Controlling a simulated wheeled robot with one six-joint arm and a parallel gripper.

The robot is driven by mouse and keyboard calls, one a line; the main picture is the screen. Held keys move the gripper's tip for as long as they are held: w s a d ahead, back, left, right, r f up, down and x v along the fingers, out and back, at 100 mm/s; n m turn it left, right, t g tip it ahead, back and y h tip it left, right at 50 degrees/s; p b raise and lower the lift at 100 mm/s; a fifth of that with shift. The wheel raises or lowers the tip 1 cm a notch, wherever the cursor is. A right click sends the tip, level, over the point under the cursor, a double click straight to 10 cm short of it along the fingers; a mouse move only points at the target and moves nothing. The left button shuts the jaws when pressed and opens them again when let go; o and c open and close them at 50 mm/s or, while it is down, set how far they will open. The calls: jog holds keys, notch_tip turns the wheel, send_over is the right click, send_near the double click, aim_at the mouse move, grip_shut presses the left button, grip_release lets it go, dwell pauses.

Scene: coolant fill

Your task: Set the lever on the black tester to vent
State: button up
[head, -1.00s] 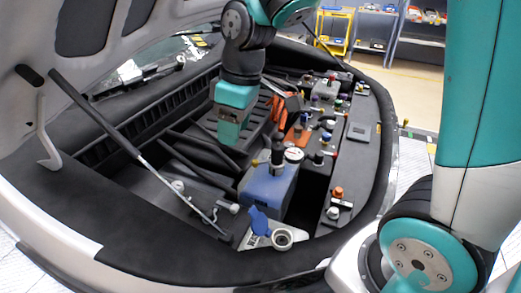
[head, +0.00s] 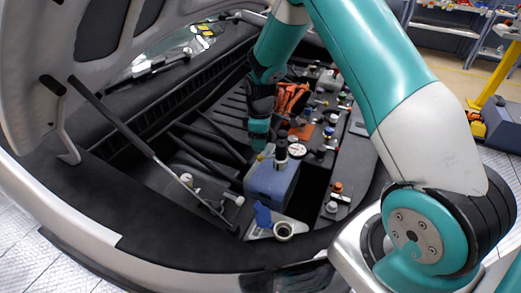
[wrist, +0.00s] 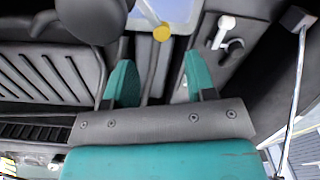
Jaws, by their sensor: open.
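The black tester (head: 281,148) stands upright on top of the blue tank (head: 270,184), with a white-faced gauge (head: 297,150) at its side. Its lever ends in a yellow knob (head: 260,157) that sticks out to the left. In the wrist view the yellow knob (wrist: 161,34) shows at the end of a thin pale rod, and a dark round body (wrist: 90,18) lies left of it. My gripper (head: 257,149) is just above and left of the knob. In the wrist view my gripper (wrist: 158,75) is open and empty; the knob appears beyond the gap between its fingers, apart from both.
A blue cap (head: 263,215) and an open round filler neck (head: 284,230) lie in front of the tank. A white handle (head: 233,199) is left of the tank. Orange cables (head: 291,98) lie behind. The hood prop rod (head: 130,135) crosses the left side.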

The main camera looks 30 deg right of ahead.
aim_at(260, 156)
notch_tip(260, 156, down, 7)
jog(key=shift+r+p, duration=0.2)
jog(key=shift+p, duration=0.55)
jog(key=shift+c, duration=0.3)
